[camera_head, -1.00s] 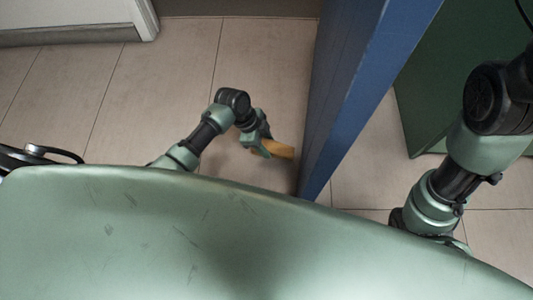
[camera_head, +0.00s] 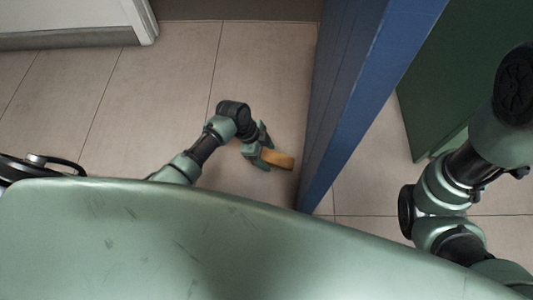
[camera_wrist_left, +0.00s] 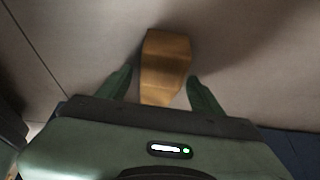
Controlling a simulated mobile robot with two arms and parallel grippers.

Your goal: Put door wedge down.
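The door wedge (camera_head: 279,159) is an orange-tan wooden block. It appears to lie on the tiled floor beside the blue door panel, at its left. My left gripper (camera_head: 265,149) is low at the wedge, its green fingers spread. In the left wrist view, the wedge (camera_wrist_left: 166,62) sits between the two fingertips (camera_wrist_left: 158,75), with a visible gap on the left side and a narrow one on the right. The wedge's near end is hidden by the gripper body. My right arm shows at the right, but its gripper is out of view.
The blue door panel (camera_head: 350,95) stands upright close to the right of the wedge. A green panel (camera_head: 440,80) is beyond it. A white panel (camera_head: 75,18) is at the upper left. The tiled floor (camera_head: 160,90) left of the wedge is clear.

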